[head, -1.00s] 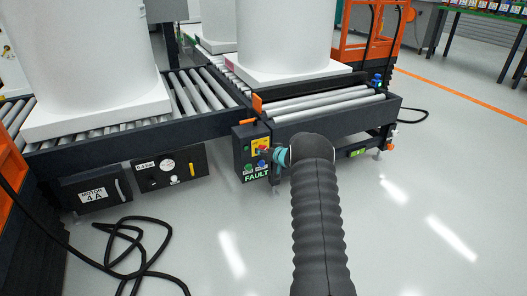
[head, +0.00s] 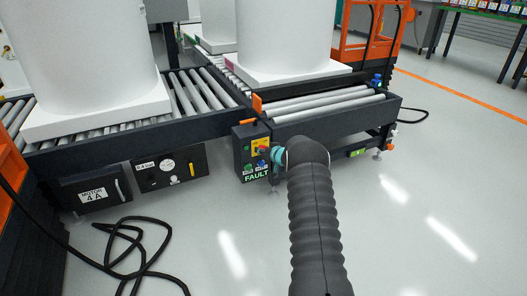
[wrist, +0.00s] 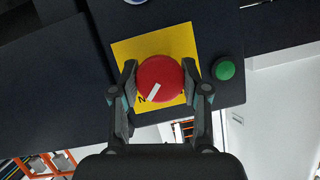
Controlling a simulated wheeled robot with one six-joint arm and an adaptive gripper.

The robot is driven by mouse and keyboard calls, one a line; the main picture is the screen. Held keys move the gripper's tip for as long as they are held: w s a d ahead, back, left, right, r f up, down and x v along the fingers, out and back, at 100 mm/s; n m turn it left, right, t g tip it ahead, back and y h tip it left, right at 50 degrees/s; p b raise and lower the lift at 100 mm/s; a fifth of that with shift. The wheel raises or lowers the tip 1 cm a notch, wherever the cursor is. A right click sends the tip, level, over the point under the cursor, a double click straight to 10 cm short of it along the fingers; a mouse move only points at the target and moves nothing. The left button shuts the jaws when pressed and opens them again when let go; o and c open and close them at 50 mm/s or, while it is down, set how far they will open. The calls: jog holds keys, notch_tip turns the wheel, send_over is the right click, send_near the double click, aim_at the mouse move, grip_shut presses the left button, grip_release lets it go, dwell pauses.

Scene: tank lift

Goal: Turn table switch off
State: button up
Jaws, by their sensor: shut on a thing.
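The table switch is a round red knob (wrist: 160,80) with a white bar mark, on a yellow plate (wrist: 127,47), in the wrist view. The white bar slants from lower left to upper right. My gripper (wrist: 160,84) has a finger on each side of the knob and is shut on it. In the head view the dark control box (head: 243,157) with a "FAULT" label hangs at the conveyor's front corner. My arm reaches to its right side there, and the fingertips are too small to make out.
A green button (wrist: 224,69) sits right of the yellow plate. The roller conveyor (head: 330,118) stands behind the box, carrying large white tanks (head: 285,35). A black cable (head: 140,250) lies on the floor at left. The floor at right is clear.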

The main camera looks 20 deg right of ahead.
jog(key=shift+b, duration=0.3)
jog(key=n+b, duration=0.1)
jog(key=b, duration=0.1)
jog(key=h+b, duration=0.1)
jog(key=b, duration=0.1)
jog(key=shift+a+f+n, duration=0.1)
jog(key=shift+f+n, duration=0.25)
jog(key=shift+n, duration=0.05)
jog(key=n+h+b, duration=0.1)
jog(key=b, duration=0.2)
jog(key=shift+r+n, duration=0.1)
jog(key=shift+n, duration=0.2)
jog(key=shift+r+n+h+b, duration=0.15)
jog(key=shift+n+h+b, duration=0.5)
jog(key=shift+b, duration=0.4)
jog(key=n+t+h, duration=0.1)
jog(key=n+h, duration=0.1)
jog(key=n, duration=0.2)
jog(key=shift+a+h, duration=0.1)
jog(key=shift+h, duration=0.15)
jog(key=n, duration=0.2)
jog(key=n+t+h, duration=0.1)
jog(key=n, duration=0.1)
jog(key=shift+t+h, duration=0.3)
jog(key=shift+n, duration=0.25)
